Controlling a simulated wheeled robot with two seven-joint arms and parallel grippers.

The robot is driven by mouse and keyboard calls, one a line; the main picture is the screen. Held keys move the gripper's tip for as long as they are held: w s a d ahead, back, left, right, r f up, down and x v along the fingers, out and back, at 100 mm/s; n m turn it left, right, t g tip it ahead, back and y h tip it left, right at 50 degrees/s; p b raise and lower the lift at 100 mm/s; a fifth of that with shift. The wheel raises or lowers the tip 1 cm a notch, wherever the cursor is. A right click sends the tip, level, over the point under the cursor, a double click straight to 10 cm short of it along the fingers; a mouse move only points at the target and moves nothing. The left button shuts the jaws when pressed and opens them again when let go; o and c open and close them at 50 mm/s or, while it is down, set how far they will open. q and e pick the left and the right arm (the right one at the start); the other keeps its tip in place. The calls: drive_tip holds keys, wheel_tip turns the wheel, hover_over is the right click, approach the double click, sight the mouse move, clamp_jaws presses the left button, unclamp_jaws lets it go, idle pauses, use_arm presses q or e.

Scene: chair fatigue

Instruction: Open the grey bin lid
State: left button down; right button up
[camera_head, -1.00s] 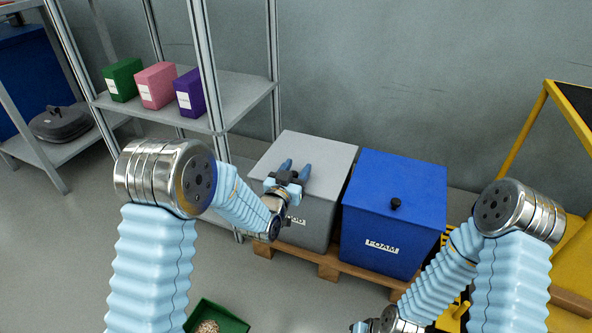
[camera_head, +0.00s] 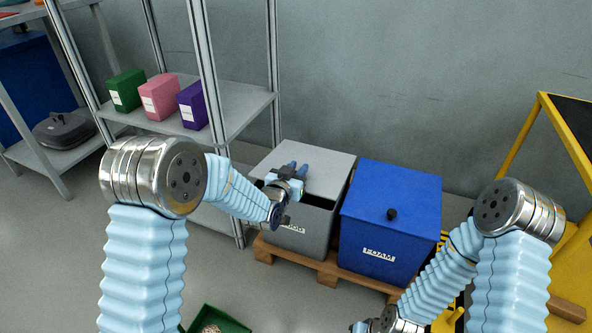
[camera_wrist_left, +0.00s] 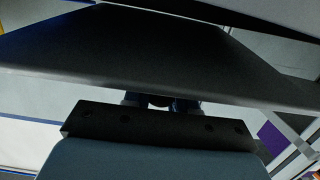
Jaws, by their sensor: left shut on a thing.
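The grey bin (camera_head: 297,236) stands on a wooden pallet. Its lid (camera_head: 325,174) is raised at the front edge and tilted up toward the wall, with a dark gap showing between lid and bin. My left gripper (camera_head: 296,167) is at the lid's front left part and is shut on the lid's knob, which its fingers mostly hide. In the left wrist view the dark underside or edge of the lid (camera_wrist_left: 150,50) spans the picture, with the fingertips (camera_wrist_left: 160,102) against it. My right arm shows at the right, but its gripper is cut off at the bottom edge.
A blue bin (camera_head: 385,235) with a closed lid and black knob stands close on the right. A metal shelf (camera_head: 245,105) with green, pink and purple boxes is at the left. A green tray (camera_head: 225,322) lies on the floor in front. A yellow frame (camera_head: 520,140) stands at the right.

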use_arm(q)
drive_tip(key=w+d+r+g+y+p, duration=0.1)
drive_tip(key=w+r+g+p, duration=0.3)
drive_tip(key=r+p, duration=0.4)
drive_tip(key=shift+w+d+r+g+y+p, duration=0.3)
drive_tip(key=shift+w+g+p, duration=0.15)
drive_tip(key=shift+p, duration=1.3)
drive_tip(key=c, duration=0.9)
unclamp_jaws()
drive_tip(key=shift+f, duration=0.15)
drive_tip(key=v, duration=1.4)
drive_tip(key=shift+c, duration=0.2)
